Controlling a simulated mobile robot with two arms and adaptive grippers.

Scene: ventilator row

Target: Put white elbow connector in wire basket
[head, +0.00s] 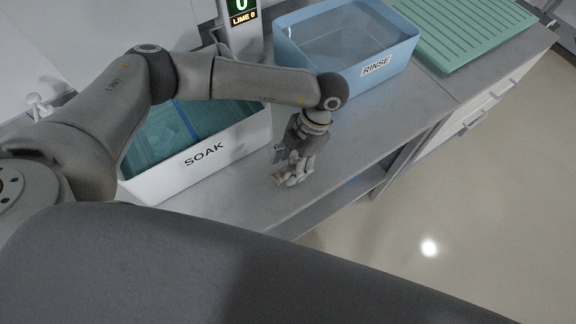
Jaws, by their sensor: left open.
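My left gripper (291,174) points down over the grey counter, in front of the gap between the SOAK and RINSE tubs. Its jaws are open. A small pale beige-white piece (279,178), possibly the white elbow connector, shows at the left side of the fingertips, low over the counter. The fingers hide part of it, and I cannot tell whether they touch it. No wire basket can be made out in this view. My right gripper is not in view.
The white SOAK tub (216,160) with teal liquid stands left of the gripper, under my left arm. The blue RINSE tub (373,70) and a green ribbed mat (470,35) are further right. A display (241,12) stands behind. The counter's front edge is close.

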